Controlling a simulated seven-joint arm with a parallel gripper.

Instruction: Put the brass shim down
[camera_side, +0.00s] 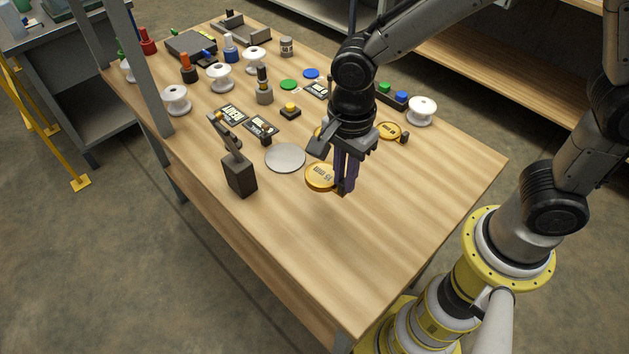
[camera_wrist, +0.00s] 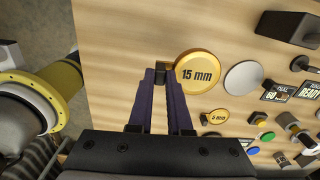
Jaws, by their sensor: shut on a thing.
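The brass shim (camera_side: 320,177) is a gold disc marked 15 mm, with a dark tab on one side. It also shows in the wrist view (camera_wrist: 199,73), lying flat to the right of my fingertips. My gripper (camera_side: 345,187) points down over the near part of the table and is shut on the shim's tab; the fingertips also show in the wrist view (camera_wrist: 160,73). I cannot tell whether the shim touches the wood. A plain grey disc (camera_side: 285,157) lies beside it, and in the wrist view (camera_wrist: 244,77) a narrow gap separates them.
A smaller brass shim marked 5 mm (camera_wrist: 214,117) lies farther back, also in the side view (camera_side: 389,130). A dark block with a lever (camera_side: 239,174) stands left of the grey disc. Label cards (camera_side: 262,125), white spools (camera_side: 176,99) and buttons crowd the back. The near table is clear.

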